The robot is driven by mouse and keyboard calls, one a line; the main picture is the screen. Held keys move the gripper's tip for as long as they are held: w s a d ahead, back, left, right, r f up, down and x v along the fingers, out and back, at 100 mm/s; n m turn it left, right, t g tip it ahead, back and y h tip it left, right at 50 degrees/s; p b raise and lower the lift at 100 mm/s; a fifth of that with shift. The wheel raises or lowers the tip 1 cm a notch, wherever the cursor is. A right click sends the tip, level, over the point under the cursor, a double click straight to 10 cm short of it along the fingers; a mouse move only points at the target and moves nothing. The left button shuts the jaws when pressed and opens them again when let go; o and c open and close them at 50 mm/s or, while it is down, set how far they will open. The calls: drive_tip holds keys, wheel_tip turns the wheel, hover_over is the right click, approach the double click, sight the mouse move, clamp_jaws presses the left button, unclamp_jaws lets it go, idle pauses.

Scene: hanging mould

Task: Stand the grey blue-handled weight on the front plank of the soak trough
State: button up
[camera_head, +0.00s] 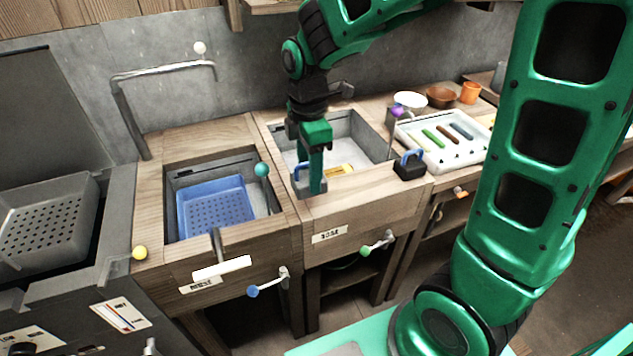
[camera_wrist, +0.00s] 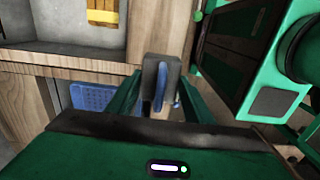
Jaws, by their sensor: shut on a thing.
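The grey weight with a blue handle is between my gripper's fingers; it shows upright in the wrist view (camera_wrist: 172,72), its blue handle facing the camera. In the head view my gripper (camera_head: 314,188) points down at the front left of the soak trough, shut on the weight (camera_head: 299,187), which is partly hidden behind a green finger. The soak trough's front plank (camera_head: 375,191) is pale wood, and it also shows in the wrist view (camera_wrist: 40,62). I cannot tell whether the weight touches the plank.
A dark block with a blue handle (camera_head: 409,166) stands at the plank's right end. A yellow piece (camera_head: 341,169) lies in the soak trough. The left trough holds a blue perforated basket (camera_head: 222,207); a teal knob (camera_head: 262,170) rises near the divider. The plank's middle is clear.

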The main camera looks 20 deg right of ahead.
drive_tip(key=shift+w+d+f, duration=0.35)
drive_tip(key=shift+d+f, duration=0.05)
drive_tip(key=shift+d, duration=0.2)
drive_tip(key=shift+w+d+f, duration=0.3)
drive_tip(key=shift+d+f, duration=0.05)
drive_tip(key=shift+d, duration=0.2)
drive_tip(key=shift+f, duration=2)
drive_tip(key=shift+f, duration=0.1)
drive_tip(key=o, duration=1.5)
drive_tip(key=shift+c, duration=0.2)
wheel_tip(320, 180, up, 12)
drive_tip(key=shift+d+r, duration=0.1)
